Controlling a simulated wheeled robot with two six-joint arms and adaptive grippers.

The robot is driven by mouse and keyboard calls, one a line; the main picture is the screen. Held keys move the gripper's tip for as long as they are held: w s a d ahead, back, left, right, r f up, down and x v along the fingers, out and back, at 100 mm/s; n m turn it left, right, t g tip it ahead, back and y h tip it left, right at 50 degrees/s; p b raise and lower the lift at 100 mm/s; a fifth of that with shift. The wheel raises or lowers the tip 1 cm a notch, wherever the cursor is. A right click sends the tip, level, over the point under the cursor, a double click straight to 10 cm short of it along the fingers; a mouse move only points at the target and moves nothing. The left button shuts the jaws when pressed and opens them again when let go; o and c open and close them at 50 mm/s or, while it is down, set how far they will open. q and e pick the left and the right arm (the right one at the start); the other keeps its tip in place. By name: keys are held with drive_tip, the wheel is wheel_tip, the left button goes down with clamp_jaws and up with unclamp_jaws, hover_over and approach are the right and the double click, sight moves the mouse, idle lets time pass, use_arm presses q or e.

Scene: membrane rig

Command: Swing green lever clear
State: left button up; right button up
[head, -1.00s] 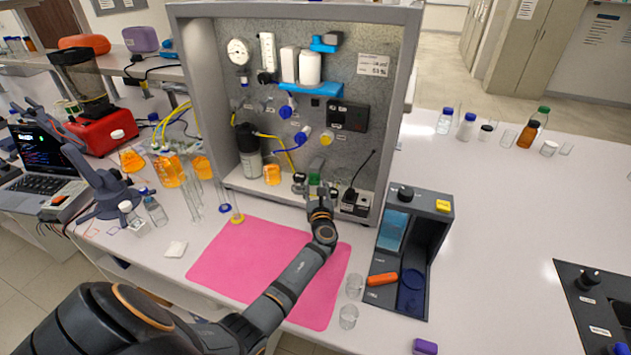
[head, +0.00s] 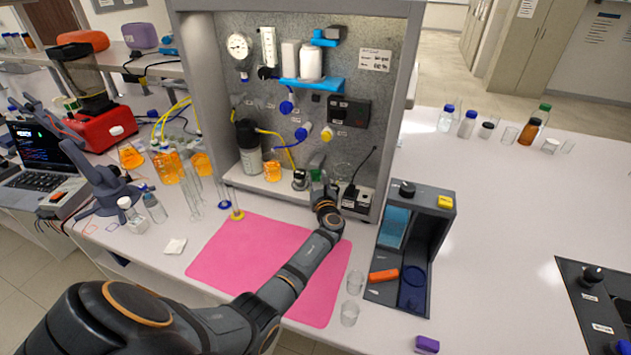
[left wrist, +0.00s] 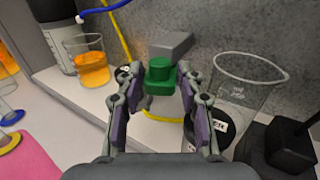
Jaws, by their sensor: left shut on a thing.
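The green lever (left wrist: 160,76) stands low at the front of the grey panel of the rig, above the rig's white shelf. It is a block with a round knob on top. In the head view the green lever (head: 316,174) shows small, just beyond my gripper. My left gripper (left wrist: 162,84) has its two fingers on either side of the lever, shut on it at the tips. In the head view the left gripper (head: 318,187) is partly hidden by its own wrist. A grey block (left wrist: 170,45) sits behind the lever. My right gripper is not in view.
A clear glass beaker (left wrist: 248,80) stands close right of my fingers, with a black socket box (left wrist: 290,145) beyond it. An orange-filled beaker (left wrist: 88,62) stands on the shelf to the left. A pink mat (head: 240,262) lies clear below my arm.

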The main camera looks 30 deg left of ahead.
use_arm(q)
drive_tip(key=g+b, duration=0.1)
drive_tip(key=n+g+y+b, duration=0.1)
drive_tip(key=w+d+n+g+y+b, duration=0.1)
drive_tip(key=b, duration=0.1)
drive_tip(key=shift+f, duration=0.25)
drive_tip(key=shift+w+d+r+n, duration=0.1)
drive_tip(key=shift+n, duration=0.2)
drive_tip(key=shift+r+y, duration=0.15)
drive_tip(key=shift+y, duration=0.15)
drive_tip(key=o, duration=0.7)
drive_tip(key=shift+o, duration=0.8)
drive_tip(key=v, duration=0.7)
drive_tip(key=shift+d, duration=0.1)
